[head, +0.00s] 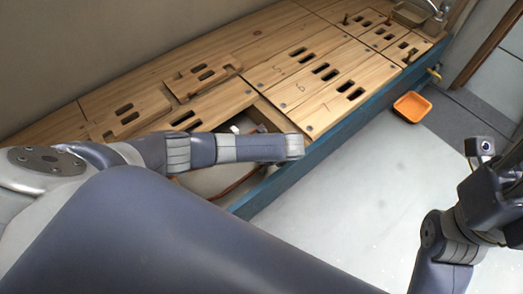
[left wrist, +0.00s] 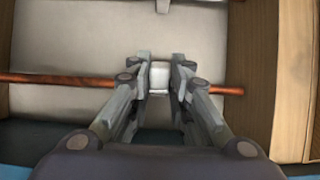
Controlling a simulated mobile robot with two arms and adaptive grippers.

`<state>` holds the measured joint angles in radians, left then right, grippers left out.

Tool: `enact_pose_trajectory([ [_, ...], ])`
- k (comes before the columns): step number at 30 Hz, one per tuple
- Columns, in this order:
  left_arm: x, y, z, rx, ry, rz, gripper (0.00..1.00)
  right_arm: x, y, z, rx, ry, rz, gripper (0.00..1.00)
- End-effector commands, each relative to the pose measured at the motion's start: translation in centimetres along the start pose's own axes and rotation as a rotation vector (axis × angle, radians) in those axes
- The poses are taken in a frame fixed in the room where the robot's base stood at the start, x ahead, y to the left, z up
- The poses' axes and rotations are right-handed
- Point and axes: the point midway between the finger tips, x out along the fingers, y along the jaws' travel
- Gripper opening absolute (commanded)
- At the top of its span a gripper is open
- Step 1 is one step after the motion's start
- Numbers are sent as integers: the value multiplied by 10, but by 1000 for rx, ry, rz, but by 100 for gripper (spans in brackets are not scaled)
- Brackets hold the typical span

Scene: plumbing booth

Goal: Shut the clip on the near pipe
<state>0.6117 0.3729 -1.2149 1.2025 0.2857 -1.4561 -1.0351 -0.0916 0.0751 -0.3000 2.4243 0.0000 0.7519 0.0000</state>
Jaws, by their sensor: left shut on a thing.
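In the left wrist view a copper pipe (left wrist: 60,80) runs across the open bay. A small white clip (left wrist: 160,76) sits at the pipe's middle. My left gripper (left wrist: 161,84) is shut on the clip, one finger on each side. The fingers hide the pipe right beside the clip; whether the clip is latched cannot be told. In the head view my left forearm reaches over the opening and hides the gripper. Part of the copper pipe (head: 236,185) shows below the arm. My right arm is at the right edge, away from the bench; its fingertips do not show.
Wooden panels with slots (head: 325,85) cover the bench around the opening. A loose wooden board (head: 203,75) lies on top. A blue beam (head: 340,140) edges the bench front. An orange tray (head: 412,106) lies on the floor. Wooden walls (left wrist: 295,80) flank the bay.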

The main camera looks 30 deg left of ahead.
Motion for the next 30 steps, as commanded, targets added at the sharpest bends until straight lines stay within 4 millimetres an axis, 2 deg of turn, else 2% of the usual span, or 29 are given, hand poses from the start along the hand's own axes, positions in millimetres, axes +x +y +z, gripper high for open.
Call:
enact_pose_trajectory([
  [9, -2, 2, -6, 2, -91, 4, 0, -4, 1, 0, 4, -29, 12, 40],
  [23, 0, 2, -7, 2, -104, 5, 0, -5, 1, 0, 5, -30, 13, 40],
  [24, 0, 2, -7, 2, -103, 5, 20, -5, 1, 0, 5, -30, 13, 40],
  [26, 0, 2, -7, 2, -103, 5, 34, -5, 1, 0, 5, -30, 13, 40],
  [27, 0, 2, -7, 2, -103, 5, 38, -5, 1, 0, 5, -30, 13, 40],
  [30, -1, 1, -7, 1, -104, 4, 38, -5, 1, 0, 5, -30, 13, 40],
])
